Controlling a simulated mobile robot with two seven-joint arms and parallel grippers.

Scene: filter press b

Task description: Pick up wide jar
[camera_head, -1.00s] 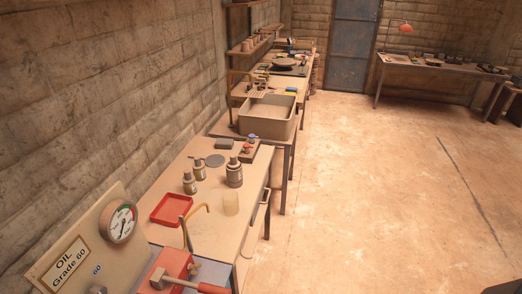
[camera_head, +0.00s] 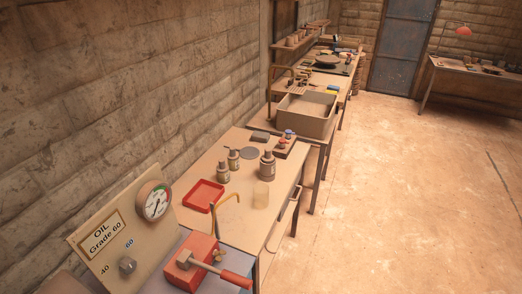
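A pale, see-through jar or cup (camera_head: 261,194) stands upright near the right edge of the near wooden table. Behind it stands a wide dark bottle-like container (camera_head: 267,166) with a narrower top. Two smaller bottles stand to its left, one nearer (camera_head: 223,172) and one farther (camera_head: 234,160). I cannot tell for sure which of these is the wide jar. Neither of my grippers is in view.
A red press-like block (camera_head: 192,262) and gauge board (camera_head: 125,232) stand nearest. A large beige basin (camera_head: 305,117) is behind. The floor to the right is clear.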

